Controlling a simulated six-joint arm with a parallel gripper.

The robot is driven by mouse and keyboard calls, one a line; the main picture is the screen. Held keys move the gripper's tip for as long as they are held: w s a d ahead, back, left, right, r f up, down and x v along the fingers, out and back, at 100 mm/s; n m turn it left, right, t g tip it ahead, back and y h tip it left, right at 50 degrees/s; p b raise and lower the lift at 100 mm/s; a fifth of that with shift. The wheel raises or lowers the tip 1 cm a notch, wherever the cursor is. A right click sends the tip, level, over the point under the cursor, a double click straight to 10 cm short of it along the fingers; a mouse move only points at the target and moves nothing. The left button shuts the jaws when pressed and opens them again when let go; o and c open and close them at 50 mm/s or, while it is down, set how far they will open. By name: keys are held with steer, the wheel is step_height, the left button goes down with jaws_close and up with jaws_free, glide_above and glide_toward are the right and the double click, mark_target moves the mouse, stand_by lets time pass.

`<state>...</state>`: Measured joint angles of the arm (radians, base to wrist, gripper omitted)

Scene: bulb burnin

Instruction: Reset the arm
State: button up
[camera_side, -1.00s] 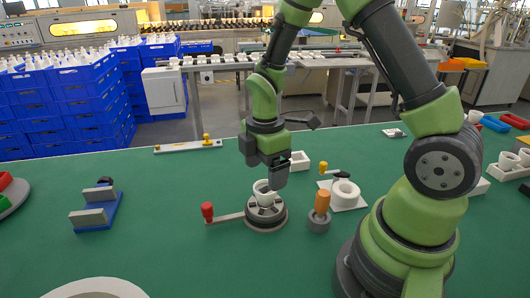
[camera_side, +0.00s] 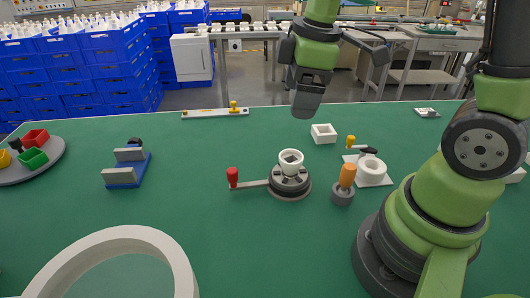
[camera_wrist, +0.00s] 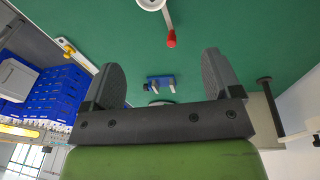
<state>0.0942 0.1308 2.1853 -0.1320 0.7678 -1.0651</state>
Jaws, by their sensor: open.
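My gripper (camera_side: 308,100) hangs in the air above the back part of the green table, clear of everything. In the wrist view my gripper (camera_wrist: 165,80) shows two dark fingers set wide apart with nothing between them. Below and left of it in the side view, a white cup-shaped part (camera_side: 291,162) sits upright in a dark round fixture (camera_side: 290,186). A lever with a red handle (camera_side: 233,177) reaches left from the fixture; the red handle also shows in the wrist view (camera_wrist: 171,39).
An orange-handled tool (camera_side: 346,178) stands right of the fixture, near a white ring on a plate (camera_side: 371,172). A white square tray (camera_side: 324,133), a blue vise-like block (camera_side: 127,168), a round tray with coloured bins (camera_side: 50,170) and a large white ring (camera_side: 75,250) are on the table.

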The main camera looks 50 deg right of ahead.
steer(key=s+a+r+m+t+y, duration=0.1)
steer(key=s+a+r+m+t, duration=0.3)
steer(key=s+r+m, duration=0.5)
steer(key=s+m+t, duration=0.1)
steer(key=m, duration=0.2)
steer(key=shift+s+a+y, duration=0.25)
steer(key=shift+s+y, duration=0.05)
steer(key=shift+s, duration=0.05)
steer(key=shift+r, duration=0.1)
